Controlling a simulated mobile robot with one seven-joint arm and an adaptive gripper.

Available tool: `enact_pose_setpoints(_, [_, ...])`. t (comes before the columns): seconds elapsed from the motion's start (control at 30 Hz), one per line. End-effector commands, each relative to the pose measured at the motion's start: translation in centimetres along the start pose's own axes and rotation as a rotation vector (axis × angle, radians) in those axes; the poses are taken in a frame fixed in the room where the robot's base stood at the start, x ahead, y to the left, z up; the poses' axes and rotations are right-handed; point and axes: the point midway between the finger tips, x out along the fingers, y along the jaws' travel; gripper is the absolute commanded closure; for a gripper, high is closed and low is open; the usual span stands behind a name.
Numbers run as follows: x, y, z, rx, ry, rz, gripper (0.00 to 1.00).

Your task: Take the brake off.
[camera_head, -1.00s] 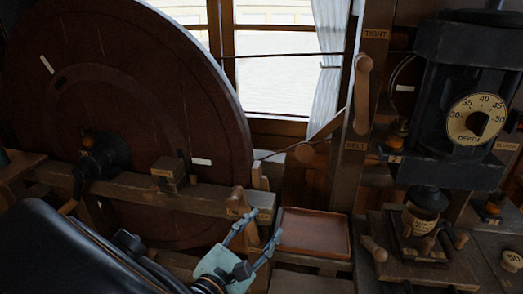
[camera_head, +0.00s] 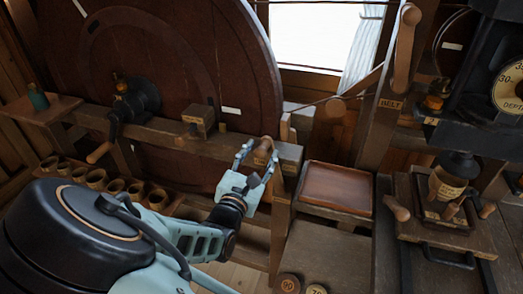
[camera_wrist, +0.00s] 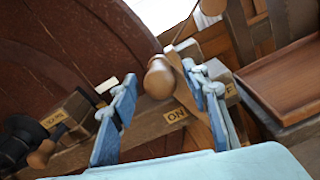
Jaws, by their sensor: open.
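The brake lever has a turned wooden handle (camera_head: 264,143) on the beam in front of the big dark red wheel (camera_head: 165,50). In the wrist view its rounded knob (camera_wrist: 159,79) faces the camera, with a small tan label (camera_wrist: 177,115) below that seems to read ON. My gripper (camera_head: 258,156) is open at the lever. In the wrist view its blue fingers (camera_wrist: 162,86) stand on either side of the knob, with a gap visible on the left. Whether the right finger touches the lever I cannot tell.
A brown tray (camera_head: 336,188) lies just right of the lever. A wooden crank handle (camera_head: 100,152) and a small block (camera_head: 198,120) sit along the beam to the left. Several small cups (camera_head: 97,179) stand lower left. A post with a BELT label (camera_head: 390,103) rises at the right.

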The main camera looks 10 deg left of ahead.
Motion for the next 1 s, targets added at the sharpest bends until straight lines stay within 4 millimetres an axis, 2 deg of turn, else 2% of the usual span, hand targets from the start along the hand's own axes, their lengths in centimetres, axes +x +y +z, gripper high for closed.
enact_pose_setpoints(0.33, [0.51, -0.02, -0.01, -0.001, 0.001, 0.000, 0.57])
enact_pose_setpoints(0.73, [0.48, -0.01, 0.00, 0.000, 0.000, 0.000, 1.00])
enact_pose_setpoints(1.0, [0.48, 0.00, 0.00, 0.001, 0.000, 0.000, 1.00])
